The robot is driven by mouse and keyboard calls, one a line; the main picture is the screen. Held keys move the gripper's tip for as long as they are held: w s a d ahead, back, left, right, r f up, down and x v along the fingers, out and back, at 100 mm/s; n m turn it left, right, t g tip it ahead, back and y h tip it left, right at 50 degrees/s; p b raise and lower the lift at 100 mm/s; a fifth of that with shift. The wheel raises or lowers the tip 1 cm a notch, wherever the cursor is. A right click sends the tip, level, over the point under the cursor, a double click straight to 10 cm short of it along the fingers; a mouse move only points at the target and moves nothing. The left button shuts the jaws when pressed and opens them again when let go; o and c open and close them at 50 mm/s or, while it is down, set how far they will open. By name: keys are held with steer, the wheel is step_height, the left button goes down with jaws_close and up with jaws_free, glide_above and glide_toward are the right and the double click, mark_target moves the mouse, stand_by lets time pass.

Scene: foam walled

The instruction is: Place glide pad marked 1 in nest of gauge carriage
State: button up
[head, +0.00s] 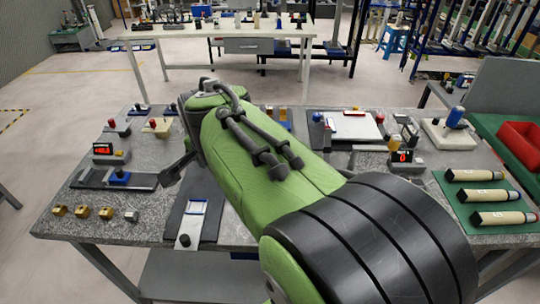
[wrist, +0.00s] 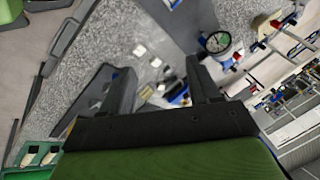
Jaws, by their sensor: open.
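My gripper (wrist: 160,70) is open in the wrist view, its two dark fingers spread wide with nothing held between them. In the head view my green arm hides most of it. Small pale blocks (wrist: 140,50) lie on the speckled tabletop beyond the fingers; I can read no number 1 on them. In the head view small gold blocks (head: 82,211) and a silver block (head: 131,215) sit at the front left edge, markings unreadable. A round dial gauge (wrist: 218,42) stands right of the fingers. I cannot make out the carriage's nest or tell which block is the glide pad.
A dark rail with a blue-knobbed piece (head: 119,178) lies at left, near a red-digit display (head: 104,150). Cylinders on a green mat (head: 460,212) and a red bin (head: 520,140) are at right.

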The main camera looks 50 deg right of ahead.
steer(key=w+d+f+m+p, duration=0.1)
steer(key=w+d+m, duration=0.2)
steer(key=d+m, duration=0.25)
steer(key=w+d+f+m, duration=0.1)
steer(key=w+d+m, duration=0.2)
steer(key=d+m, duration=0.25)
steer(key=s+d+f+m+p, duration=0.1)
steer(key=d+f+m, duration=0.2)
steer(key=d+m, duration=0.5)
steer(key=d+f+m+p, duration=0.1)
steer(key=d+f+m, duration=0.2)
steer(key=d+m, duration=0.55)
steer(key=w+d+f, duration=0.1)
steer(key=f, duration=0.2)
steer(key=w+d+f+n+b, duration=0.1)
steer(key=f, duration=0.2)
steer(key=w+d+f+n, duration=0.1)
steer(key=d+f, duration=0.1)
steer(key=f, duration=0.1)
steer(key=shift+w+f, duration=0.1)
steer(key=shift+f, duration=0.25)
steer(key=b+x, duration=0.1)
steer(key=x, duration=0.4)
steer(key=shift+f, duration=0.4)
steer(key=shift+a, duration=0.1)
jaws_close()
step_height(320, 180, up, 10)
steer(key=p, duration=0.1)
